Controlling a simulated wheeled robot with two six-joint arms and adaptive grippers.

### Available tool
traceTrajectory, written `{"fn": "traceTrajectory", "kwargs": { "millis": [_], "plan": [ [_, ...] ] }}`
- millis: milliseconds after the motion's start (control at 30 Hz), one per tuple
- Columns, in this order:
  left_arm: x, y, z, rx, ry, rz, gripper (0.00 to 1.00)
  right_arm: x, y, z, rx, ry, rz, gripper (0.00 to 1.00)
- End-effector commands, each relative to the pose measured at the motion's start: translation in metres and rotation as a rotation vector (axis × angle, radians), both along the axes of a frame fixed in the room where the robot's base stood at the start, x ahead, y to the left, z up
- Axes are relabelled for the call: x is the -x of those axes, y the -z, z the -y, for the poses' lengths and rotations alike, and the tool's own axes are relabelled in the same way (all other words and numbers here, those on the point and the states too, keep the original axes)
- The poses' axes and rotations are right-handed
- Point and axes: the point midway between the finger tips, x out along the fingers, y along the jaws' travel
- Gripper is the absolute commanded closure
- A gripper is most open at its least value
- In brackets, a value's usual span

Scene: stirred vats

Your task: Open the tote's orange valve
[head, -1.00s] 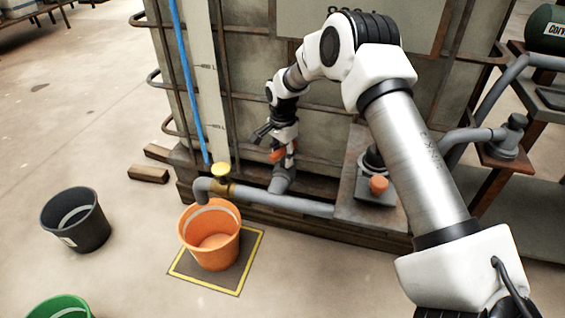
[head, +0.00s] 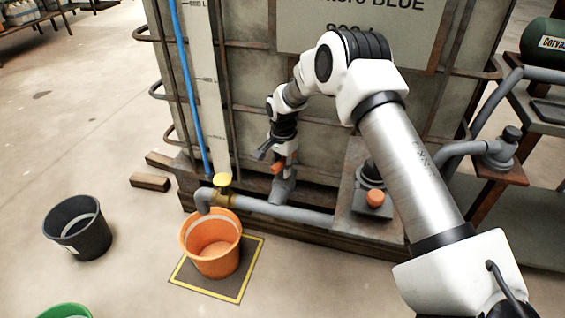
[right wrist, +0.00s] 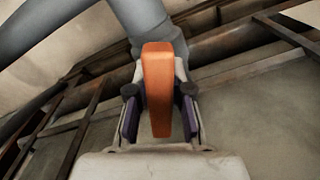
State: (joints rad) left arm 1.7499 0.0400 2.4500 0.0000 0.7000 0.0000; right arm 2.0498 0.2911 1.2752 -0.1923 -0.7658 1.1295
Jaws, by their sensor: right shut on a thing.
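The orange valve handle (right wrist: 157,85) stands between the two fingers of my right gripper (right wrist: 159,108) in the right wrist view, and the gripper is shut on it. In the head view my right gripper (head: 281,160) is at the tote's lower front, with a bit of the orange handle (head: 278,168) showing beside it. The rest of the handle there is hidden by the gripper. The tote (head: 345,125) is a large caged tank with a sign on its front. A grey pipe (head: 290,212) runs from below the valve to an outlet on the left. My left gripper is not in view.
A yellow-handled tap (head: 222,180) sits on the pipe near its outlet. An orange bucket (head: 212,262) stands below it on a yellow-edged mat (head: 244,275). A black bucket (head: 85,240) and a green one (head: 65,311) stand left. An orange knob (head: 375,198) is right of the gripper.

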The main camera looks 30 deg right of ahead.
Motion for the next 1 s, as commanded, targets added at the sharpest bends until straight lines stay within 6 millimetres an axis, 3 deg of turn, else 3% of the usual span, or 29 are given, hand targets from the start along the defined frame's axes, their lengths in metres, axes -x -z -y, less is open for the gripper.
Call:
{"fn": "traceTrajectory", "kwargs": {
  "millis": [33,100,400,1000],
  "plan": [
    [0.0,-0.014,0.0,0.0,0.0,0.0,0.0,0.001,-0.006,0.0,0.0,-0.029,-0.005,1.0],
    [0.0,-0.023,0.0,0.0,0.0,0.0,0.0,0.002,-0.006,0.0,0.0,-0.078,-0.004,1.0],
    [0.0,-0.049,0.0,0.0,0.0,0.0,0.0,0.002,-0.003,0.0,-0.001,-0.278,-0.004,1.0],
    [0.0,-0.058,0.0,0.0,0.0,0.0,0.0,0.002,0.001,0.001,0.0,-0.403,-0.003,1.0]
  ]
}}
